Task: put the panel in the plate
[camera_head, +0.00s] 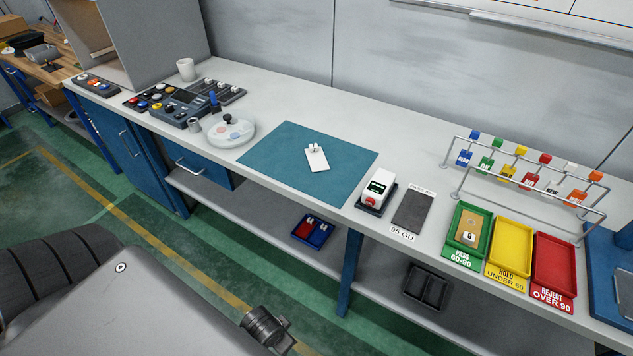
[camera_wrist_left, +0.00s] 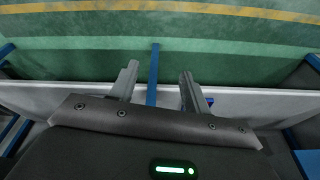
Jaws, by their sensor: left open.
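A small white panel (camera_head: 316,158) with a raised clip-like piece on its top edge lies on a teal mat (camera_head: 275,150) on the workbench. A round white plate (camera_head: 243,138) stands left of the mat, with several small coloured and dark pieces on it. In the left wrist view my left gripper (camera_wrist_left: 160,70) is open and empty, with the floor and bench edge beyond its fingers. It is not clearly seen in the head view. My right gripper is not in view.
Green (camera_head: 452,254), yellow (camera_head: 495,279) and red (camera_head: 555,295) trays stand at the right; the green one holds a tan piece. A tag rack (camera_head: 452,166) stands behind them. A white device (camera_head: 377,186) and a dark swatch (camera_head: 413,212) lie right of the mat. Control boxes (camera_head: 180,108) stand left.

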